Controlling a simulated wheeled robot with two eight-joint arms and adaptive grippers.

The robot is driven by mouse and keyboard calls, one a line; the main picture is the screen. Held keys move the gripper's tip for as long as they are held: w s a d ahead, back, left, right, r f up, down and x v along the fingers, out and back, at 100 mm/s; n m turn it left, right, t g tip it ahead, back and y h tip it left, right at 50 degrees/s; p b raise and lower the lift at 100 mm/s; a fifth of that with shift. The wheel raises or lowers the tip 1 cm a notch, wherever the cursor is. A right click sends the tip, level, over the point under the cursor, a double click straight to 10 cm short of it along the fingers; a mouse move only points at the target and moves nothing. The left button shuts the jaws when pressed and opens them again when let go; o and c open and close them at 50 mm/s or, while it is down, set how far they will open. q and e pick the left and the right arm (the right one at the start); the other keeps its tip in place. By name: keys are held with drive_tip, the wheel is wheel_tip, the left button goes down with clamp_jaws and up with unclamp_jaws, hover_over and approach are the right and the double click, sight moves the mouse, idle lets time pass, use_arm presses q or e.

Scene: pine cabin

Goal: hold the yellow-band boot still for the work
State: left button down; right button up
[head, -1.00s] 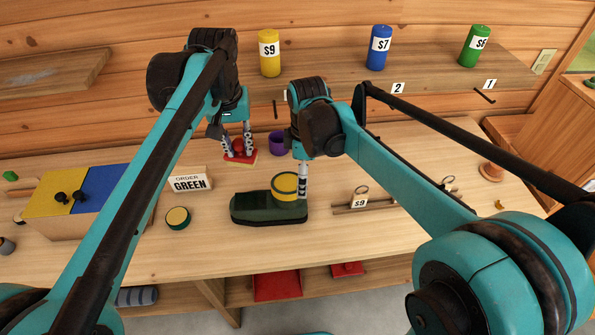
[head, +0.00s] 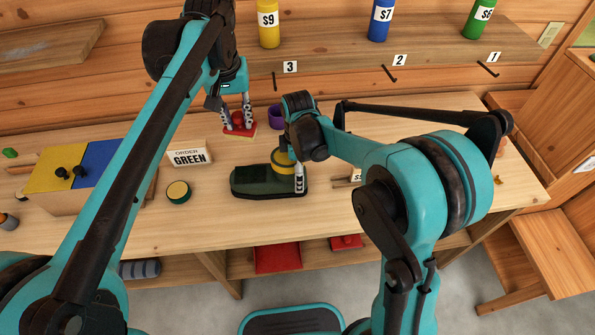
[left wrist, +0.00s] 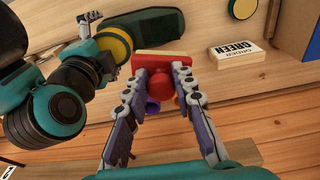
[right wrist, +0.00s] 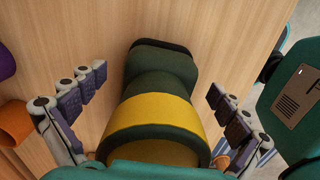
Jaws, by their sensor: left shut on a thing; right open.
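The dark green boot (head: 262,183) with a yellow band (head: 283,163) stands on the bench. In the right wrist view the boot (right wrist: 160,68) lies between the fingers of my right gripper (right wrist: 156,83). That gripper is open, one finger on each side, with gaps to the boot. In the head view my right gripper (head: 298,180) is at the boot's shaft, and its far finger is hidden. My left gripper (head: 237,113) is shut on a red knobbed block (head: 239,128) behind the boot. The red knobbed block (left wrist: 170,68) also shows in the left wrist view.
A green-and-yellow round tin (head: 178,191) and an order sign (head: 189,157) reading GREEN are left of the boot. A box with yellow and blue lids (head: 52,172) stands farther left. A purple cup (head: 275,116) is behind. The bench front (head: 205,225) is clear.

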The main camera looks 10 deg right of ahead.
drive_tip(key=shift+f, duration=0.3)
drive_tip(key=c, duration=1.4)
drive_tip(key=shift+c, duration=0.2)
